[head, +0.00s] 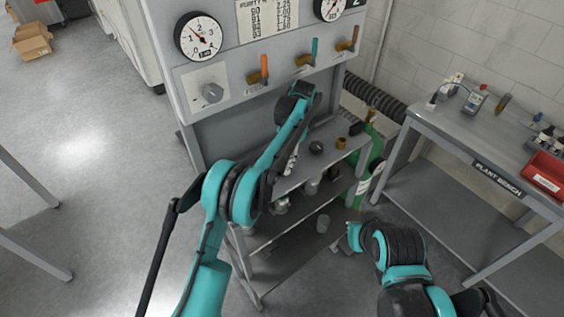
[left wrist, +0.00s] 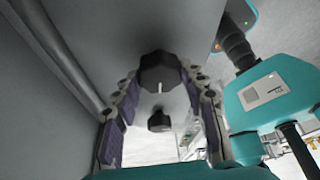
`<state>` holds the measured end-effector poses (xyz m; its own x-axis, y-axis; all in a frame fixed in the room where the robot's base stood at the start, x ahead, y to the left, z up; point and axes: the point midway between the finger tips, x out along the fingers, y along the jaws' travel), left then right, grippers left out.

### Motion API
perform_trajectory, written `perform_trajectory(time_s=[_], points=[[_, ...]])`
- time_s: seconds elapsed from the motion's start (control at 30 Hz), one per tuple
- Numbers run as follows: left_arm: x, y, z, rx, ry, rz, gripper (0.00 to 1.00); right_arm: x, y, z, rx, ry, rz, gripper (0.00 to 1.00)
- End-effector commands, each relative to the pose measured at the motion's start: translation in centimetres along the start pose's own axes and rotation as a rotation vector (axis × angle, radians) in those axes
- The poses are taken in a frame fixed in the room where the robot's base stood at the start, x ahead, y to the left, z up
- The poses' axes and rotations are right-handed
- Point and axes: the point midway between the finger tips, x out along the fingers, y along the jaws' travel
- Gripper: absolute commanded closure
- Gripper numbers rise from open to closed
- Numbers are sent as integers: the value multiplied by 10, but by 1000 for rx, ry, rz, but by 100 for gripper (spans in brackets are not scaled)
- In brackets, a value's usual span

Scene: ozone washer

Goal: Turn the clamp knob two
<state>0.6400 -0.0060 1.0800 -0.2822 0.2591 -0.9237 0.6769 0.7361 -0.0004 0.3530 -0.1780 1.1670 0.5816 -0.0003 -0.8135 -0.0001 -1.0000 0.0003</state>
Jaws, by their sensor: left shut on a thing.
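In the left wrist view a dark faceted knob (left wrist: 157,72) with a white mark line sits between the fingertips of my left gripper (left wrist: 160,80). The fingers have purple inner pads and are closed on the knob from both sides. A second, smaller dark knob (left wrist: 160,121) shows nearer, between the fingers and apart from their pads. In the head view my left arm reaches to the stand under the gauge panel, and its links mostly hide the gripper and the held knob.
A green cylinder (head: 374,160) stands right of the shelf. A plant bench (head: 450,135) with bottles and a red box (head: 545,177) is at the right.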

Motion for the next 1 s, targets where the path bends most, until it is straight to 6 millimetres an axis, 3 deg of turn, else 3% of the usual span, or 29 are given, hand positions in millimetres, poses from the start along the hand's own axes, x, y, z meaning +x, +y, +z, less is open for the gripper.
perform_trajectory(time_s=[0.6, 0.63, 0.7, 1.0], points=[[1, 0, 1, -38, -1, -17, 87, -1, 0, 0, 0, 0, 0, 100], [1, 0, 1, -38, -1, -17, 53, -1, 0, 0, 0, 0, 0, 100], [1, 0, 1, -38, -1, -16, 37, -1, 0, 0, 0, 0, 0, 100], [0, 0, 0, -34, -1, -14, 37, -1, 0, 0, 0, 0, 0, 100]])
